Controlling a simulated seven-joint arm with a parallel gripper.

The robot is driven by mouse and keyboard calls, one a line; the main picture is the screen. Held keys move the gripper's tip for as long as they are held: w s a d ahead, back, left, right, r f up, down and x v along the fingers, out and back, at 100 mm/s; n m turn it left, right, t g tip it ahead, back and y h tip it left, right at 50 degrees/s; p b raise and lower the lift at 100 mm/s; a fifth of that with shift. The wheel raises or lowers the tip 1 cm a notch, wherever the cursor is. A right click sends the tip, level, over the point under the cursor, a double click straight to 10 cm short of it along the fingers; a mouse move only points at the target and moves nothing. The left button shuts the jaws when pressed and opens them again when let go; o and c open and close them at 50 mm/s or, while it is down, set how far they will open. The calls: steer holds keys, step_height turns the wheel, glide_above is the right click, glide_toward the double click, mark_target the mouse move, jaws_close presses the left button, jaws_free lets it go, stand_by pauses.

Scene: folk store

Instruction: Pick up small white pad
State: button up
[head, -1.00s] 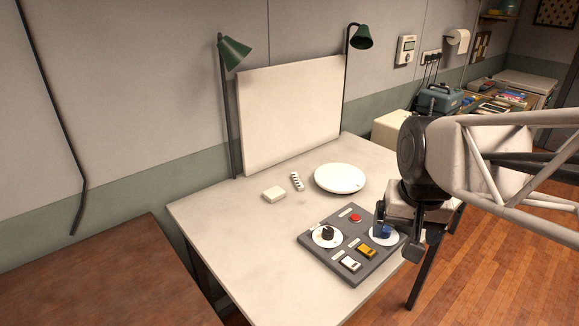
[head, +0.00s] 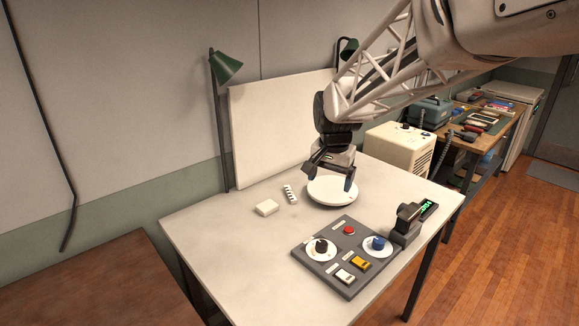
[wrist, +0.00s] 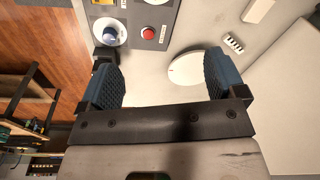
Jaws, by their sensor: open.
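The small white pad (head: 266,208) lies flat on the table's left part in the head view. A pale block that looks like the same pad shows at the top right of the wrist view (wrist: 258,10). My gripper (head: 329,178) is above the round white disc (head: 333,192), to the right of the pad and apart from it. Its two blue-padded fingers are spread wide with nothing between them, as the wrist view also shows (wrist: 160,62).
A small white strip with dark marks (head: 290,194) lies between the pad and the disc. A grey control panel (head: 335,238) with knobs and a dark device (head: 406,225) are at front right. A white board (head: 285,125) and green lamps (head: 227,67) stand behind. The table's front left is clear.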

steer(key=w+a+f+m, duration=0.1)
steer(key=w+a+f, duration=0.3)
steer(key=w+a, duration=0.15)
steer(key=w+a+f+m, duration=0.1)
steer(key=w+a+f, duration=0.25)
steer(key=w, duration=0.35)
steer(key=m+g, duration=0.1)
steer(key=m, duration=0.1)
glide_above(267, 205)
steer(key=f, duration=1)
steer(key=shift+s+d, duration=0.1)
steer(key=shift+d, duration=0.15)
steer(key=shift+a+f, duration=0.15)
steer(key=shift+a, duration=0.05)
steer(key=shift+f, duration=0.1)
steer(key=shift+f, duration=1.2)
steer(key=shift+f, duration=0.1)
steer(key=shift+f, duration=2.5)
steer(key=shift+c, duration=0.3)
